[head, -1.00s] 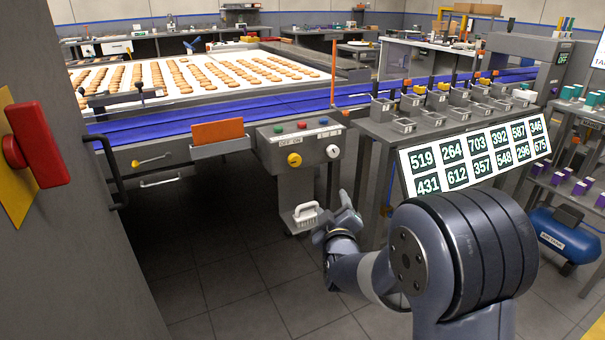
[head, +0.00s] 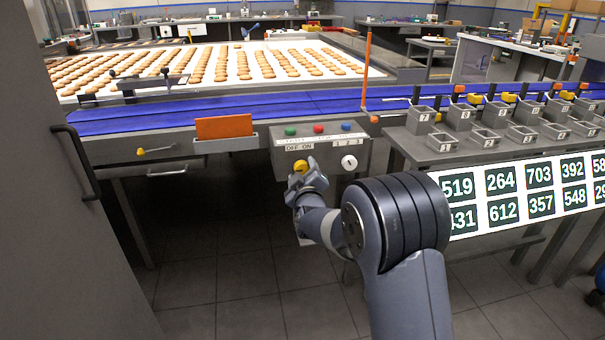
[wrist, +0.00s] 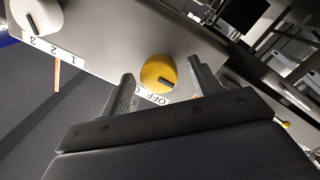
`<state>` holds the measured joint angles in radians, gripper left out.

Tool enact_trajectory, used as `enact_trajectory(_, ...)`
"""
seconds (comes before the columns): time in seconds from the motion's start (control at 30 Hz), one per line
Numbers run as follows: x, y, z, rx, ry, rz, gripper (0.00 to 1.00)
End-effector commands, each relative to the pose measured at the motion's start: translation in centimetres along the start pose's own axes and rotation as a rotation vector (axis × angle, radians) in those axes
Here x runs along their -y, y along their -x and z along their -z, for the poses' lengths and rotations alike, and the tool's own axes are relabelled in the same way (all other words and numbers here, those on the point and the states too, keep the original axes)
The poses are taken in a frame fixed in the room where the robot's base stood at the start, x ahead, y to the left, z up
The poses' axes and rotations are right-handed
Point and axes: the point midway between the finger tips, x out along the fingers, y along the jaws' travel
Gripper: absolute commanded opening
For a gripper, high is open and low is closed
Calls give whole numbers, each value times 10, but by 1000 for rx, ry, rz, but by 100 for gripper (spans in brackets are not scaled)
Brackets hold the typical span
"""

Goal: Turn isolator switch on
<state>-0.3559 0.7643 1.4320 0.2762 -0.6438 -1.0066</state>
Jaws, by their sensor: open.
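A yellow rotary knob (head: 300,166) with an OFF/ON label above it sits on the front of the grey control box (head: 330,145). The wrist view shows its round yellow face (wrist: 156,70) with a dark pointer mark. My gripper (head: 307,176) is in front of the knob and partly hides it in the head view. In the wrist view my gripper (wrist: 160,84) is open, with one finger on each side of the knob. Contact cannot be told. The label is partly hidden by a finger in the wrist view.
A white knob (head: 349,162) marked 1 2 3 is to the right on the box; green, red and blue buttons (head: 318,128) are on top. An orange panel (head: 224,128) is to the left. The number board (head: 520,195) stands right of my arm.

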Motion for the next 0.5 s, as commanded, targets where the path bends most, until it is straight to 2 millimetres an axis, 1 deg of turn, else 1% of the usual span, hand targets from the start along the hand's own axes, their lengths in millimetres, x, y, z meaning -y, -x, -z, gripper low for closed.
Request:
enact_trajectory(0.07, 0, 0, 0, 0, 0, 0, 59)
enact_trajectory(0.5, 0, 0, 0, 0, 0, 0, 23)
